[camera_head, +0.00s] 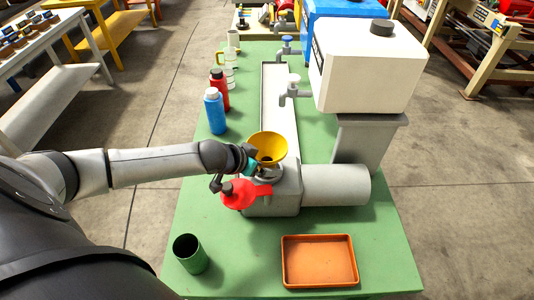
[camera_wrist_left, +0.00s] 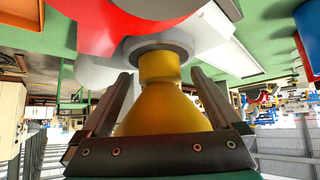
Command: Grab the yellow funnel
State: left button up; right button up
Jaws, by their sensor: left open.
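The yellow funnel (camera_head: 267,146) stands with its wide mouth up on the grey machine (camera_head: 275,198) in the middle of the green table. My left gripper (camera_head: 248,163) is at the funnel's left side. In the left wrist view, which looks upside down, the funnel (camera_wrist_left: 163,112) lies between the two open fingers of the left gripper (camera_wrist_left: 161,76). There is a visible gap beside the funnel's narrow neck. The neck's end meets a grey ring. My right gripper is not in view.
A red part (camera_head: 240,193) is close below the left gripper. A white tank (camera_head: 368,68) with a tap stands behind right. A blue bottle (camera_head: 214,111) and red bottle (camera_head: 219,88) stand behind left. A green cup (camera_head: 190,254) and orange tray (camera_head: 319,261) are in front.

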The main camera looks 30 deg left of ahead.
pick_arm(q)
jog(key=c, duration=1.5)
